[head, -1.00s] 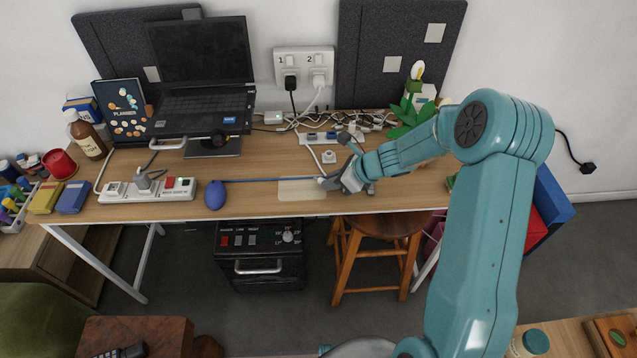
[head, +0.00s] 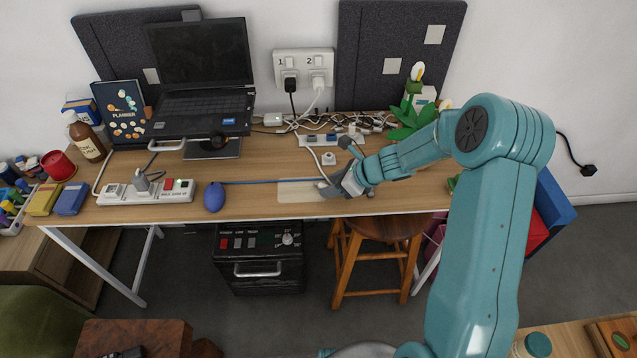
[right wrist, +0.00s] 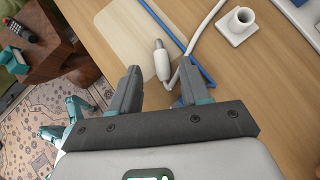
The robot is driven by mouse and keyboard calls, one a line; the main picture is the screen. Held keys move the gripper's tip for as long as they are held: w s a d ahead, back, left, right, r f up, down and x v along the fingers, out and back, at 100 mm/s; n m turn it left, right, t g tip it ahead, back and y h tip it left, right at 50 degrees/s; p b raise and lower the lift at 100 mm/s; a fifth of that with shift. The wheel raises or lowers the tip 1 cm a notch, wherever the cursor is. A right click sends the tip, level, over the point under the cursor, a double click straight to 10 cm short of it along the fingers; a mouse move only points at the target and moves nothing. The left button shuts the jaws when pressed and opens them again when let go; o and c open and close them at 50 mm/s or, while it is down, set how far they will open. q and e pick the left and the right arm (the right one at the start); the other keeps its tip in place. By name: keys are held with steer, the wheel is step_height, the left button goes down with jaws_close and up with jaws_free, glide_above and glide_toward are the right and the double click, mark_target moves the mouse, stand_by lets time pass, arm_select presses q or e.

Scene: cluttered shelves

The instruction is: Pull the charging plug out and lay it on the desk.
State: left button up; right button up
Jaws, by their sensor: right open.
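A white cylindrical plug (right wrist: 162,62) with a metal tip and a white cable lies on the desk (head: 250,168), clear of any socket. My right gripper (right wrist: 158,88) is open and empty. Its fingertips are just short of the plug, which lies ahead of the gap between them. In the head view my right gripper (head: 338,172) is low over the front of the desk. A white square holder with a round cup (right wrist: 238,24) stands beside the plug, and it also shows in the head view (head: 328,158). My left gripper is out of view.
A blue cable (right wrist: 178,30) runs close by the plug. A power strip (head: 147,192) with a grey plug and a blue mouse (head: 214,196) are to the left. Tangled cables, a power strip (head: 325,139) and a plant (head: 412,121) stand behind. A stool (head: 375,240) is below.

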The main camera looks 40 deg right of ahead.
steer(key=p+v, duration=0.2)
steer(key=v, duration=1.4)
steer(key=shift+p, duration=0.35)
